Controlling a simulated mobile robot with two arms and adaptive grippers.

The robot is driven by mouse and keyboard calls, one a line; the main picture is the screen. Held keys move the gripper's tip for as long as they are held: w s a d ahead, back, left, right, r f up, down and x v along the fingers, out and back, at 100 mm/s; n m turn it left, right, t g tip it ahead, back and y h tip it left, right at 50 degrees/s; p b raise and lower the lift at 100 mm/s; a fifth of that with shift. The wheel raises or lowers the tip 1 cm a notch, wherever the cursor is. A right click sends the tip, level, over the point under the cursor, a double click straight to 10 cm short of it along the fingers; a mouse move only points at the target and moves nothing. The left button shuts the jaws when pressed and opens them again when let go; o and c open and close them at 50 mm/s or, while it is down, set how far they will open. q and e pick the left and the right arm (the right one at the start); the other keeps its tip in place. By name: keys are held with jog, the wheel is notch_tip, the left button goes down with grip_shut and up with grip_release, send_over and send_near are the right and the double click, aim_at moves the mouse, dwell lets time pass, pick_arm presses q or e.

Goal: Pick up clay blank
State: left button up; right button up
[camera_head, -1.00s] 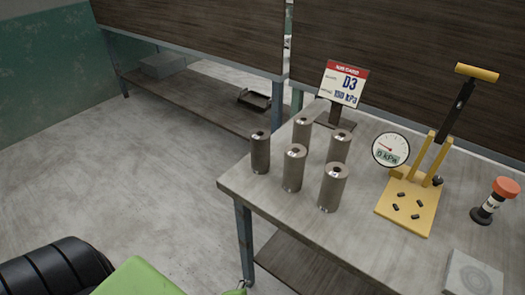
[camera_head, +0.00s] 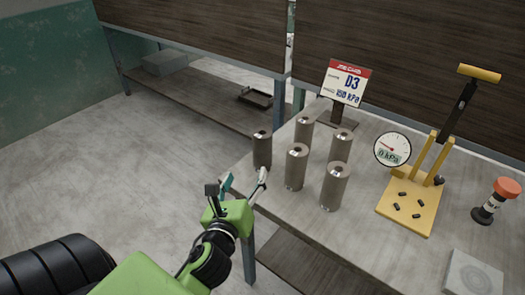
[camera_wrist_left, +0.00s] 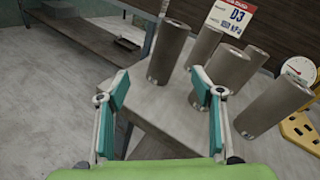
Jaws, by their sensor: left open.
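Several grey-brown upright cylinders, which look like the clay blanks, stand in a cluster on the table's left part. The leftmost clay blank (camera_head: 262,151) stands near the table's left edge. My left gripper (camera_head: 245,182) is open and empty at that edge, just in front of this blank and apart from it. In the left wrist view the open fingers (camera_wrist_left: 160,90) with teal pads point at the table, and a clay blank (camera_wrist_left: 169,52) stands ahead, roughly between them. Other blanks (camera_wrist_left: 225,66) stand to its right. My right gripper is not in view.
The grey table (camera_head: 290,212) also holds a sign reading D3 and 150 kPa (camera_head: 343,85), a round gauge (camera_head: 392,149), a yellow lever stand (camera_head: 410,207), a red-topped button (camera_head: 505,188) and a square block (camera_head: 470,276). A low shelf (camera_head: 200,95) runs behind.

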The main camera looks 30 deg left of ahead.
aim_at(263, 136)
pick_arm(q)
jog(key=w+r+m, duration=0.1)
jog(key=w, duration=0.2)
jog(key=w+a+m+t+p, duration=0.1)
jog(key=w+m, duration=0.1)
jog(key=w+r+m, duration=0.1)
jog(key=w, duration=0.2)
jog(key=shift+w+a+r+m+t, duration=0.3)
jog(key=shift+a+r+m+t, duration=0.05)
jog(key=shift+m+t, duration=0.05)
jog(key=shift+p+x, duration=0.45)
jog(key=shift+x, duration=0.3)
jog(key=x, duration=0.3)
jog(key=shift+w+a+r+p, duration=0.15)
jog(key=shift+w+a+p, duration=0.05)
jog(key=shift+w+p, duration=0.15)
jog(key=shift+w+a, duration=0.15)
jog(key=shift+w, duration=0.2)
grip_shut()
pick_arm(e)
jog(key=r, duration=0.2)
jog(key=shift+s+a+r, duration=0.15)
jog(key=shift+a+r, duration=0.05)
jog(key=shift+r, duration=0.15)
